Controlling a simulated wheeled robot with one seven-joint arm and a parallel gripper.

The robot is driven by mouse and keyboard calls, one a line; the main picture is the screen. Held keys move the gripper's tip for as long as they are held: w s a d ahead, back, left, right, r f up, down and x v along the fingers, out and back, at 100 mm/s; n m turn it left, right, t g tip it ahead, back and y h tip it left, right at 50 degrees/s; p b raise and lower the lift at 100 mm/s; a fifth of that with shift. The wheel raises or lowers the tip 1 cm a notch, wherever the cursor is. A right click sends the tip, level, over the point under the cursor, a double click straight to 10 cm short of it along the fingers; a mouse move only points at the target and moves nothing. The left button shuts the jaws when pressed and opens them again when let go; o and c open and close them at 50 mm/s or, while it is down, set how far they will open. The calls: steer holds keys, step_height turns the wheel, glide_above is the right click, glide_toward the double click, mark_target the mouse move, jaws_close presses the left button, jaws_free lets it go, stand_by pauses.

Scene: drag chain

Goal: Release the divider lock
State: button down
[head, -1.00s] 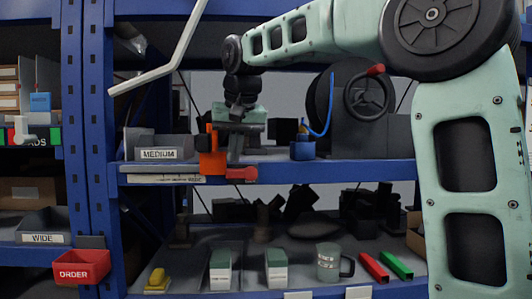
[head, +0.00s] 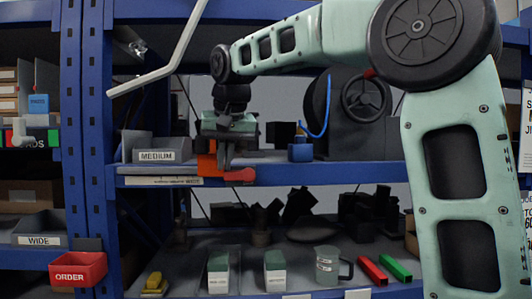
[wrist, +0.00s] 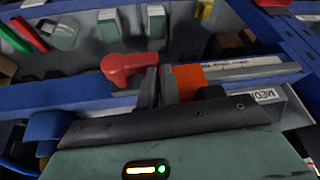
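The divider lock appears to be a red lever (head: 238,175) at the front edge of the middle shelf, next to an orange block (head: 206,166). In the wrist view the red lever (wrist: 126,66) lies left of the orange block (wrist: 187,80). My gripper (head: 225,160) points down over this spot, between the block and the lever's rounded end. In the wrist view my gripper's grey fingers (wrist: 158,76) stand close together, apparently shut, with nothing visible between them. The lever's inner end passes behind the fingers. Whether they touch it is hidden.
A grey MEDIUM bin (head: 163,149) stands left of the block. A blue cup (head: 300,150) and a dark handwheel (head: 364,97) stand to the right. A pale angled bar (head: 165,62) hangs at upper left. The lower shelf holds a mug (head: 327,265) and small boxes.

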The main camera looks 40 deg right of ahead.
steer(key=shift+a+f, duration=0.3)
steer(key=shift+f, duration=0.25)
steer(key=b+v, duration=0.1)
steer(key=v, duration=1.7)
steer(key=shift+d+r, duration=0.3)
steer(key=shift+w, duration=0.15)
steer(key=s+a+f+n+g+y+b, duration=0.15)
steer(key=a+f, duration=0.35)
steer(key=f, duration=0.5)
steer(key=a+f+n+b, duration=0.25)
steer(key=a+f, duration=0.35)
steer(key=f, duration=0.3)
steer(key=s+a+f+n+g+y+b, duration=0.1)
steer(key=a+f+n, duration=0.3)
steer(key=f, duration=0.6)
steer(key=s+a+f+n+g+b, duration=0.1)
steer(key=s+f+n+b, duration=0.1)
steer(key=s+f, duration=0.8)
steer(key=s+a+f+n+g+b, duration=0.1)
steer(key=s+f+n+b, duration=0.1)
steer(key=s+f, duration=0.9)
step_height(320, 180, down, 6)
steer(key=shift+s+a+f, duration=0.1)
steer(key=shift+s+a, duration=0.1)
